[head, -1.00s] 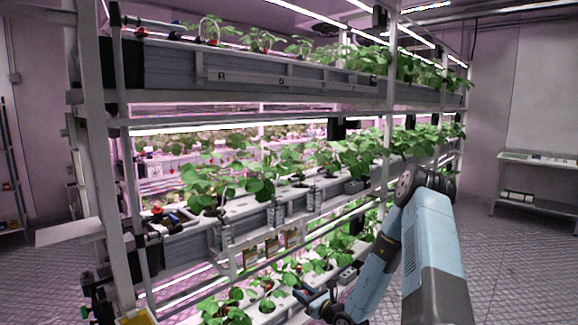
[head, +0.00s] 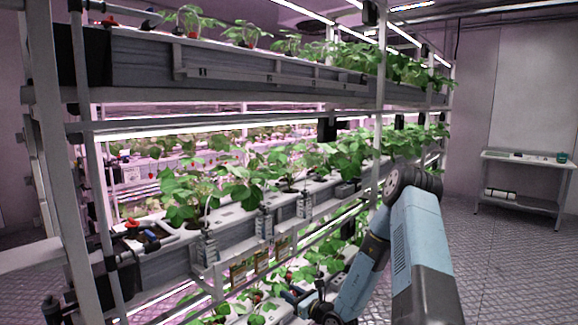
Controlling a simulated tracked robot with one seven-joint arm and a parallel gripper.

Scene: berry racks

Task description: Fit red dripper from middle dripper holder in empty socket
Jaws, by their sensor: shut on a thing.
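My gripper (head: 300,297) is low in the head view, partly hidden by my wrist, in front of the lower tier. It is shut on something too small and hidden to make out. Grey holders hang along the front of the middle gutter (head: 340,204): a left one (head: 206,248), a middle one (head: 264,223) and a right one (head: 304,205). Thin pale tubes run up near them. A small red part (head: 132,223) lies on the left end of this gutter among dark fittings. I cannot make out the red dripper or the empty socket for certain.
The rack's white uprights (head: 55,150) and the upper gutter (head: 130,62) stand close at left. Leafy plants (head: 185,195) fill the tiers. Picture cards (head: 240,271) hang below the middle gutter. Open floor (head: 500,260) lies at right, with a metal table (head: 520,158) behind it.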

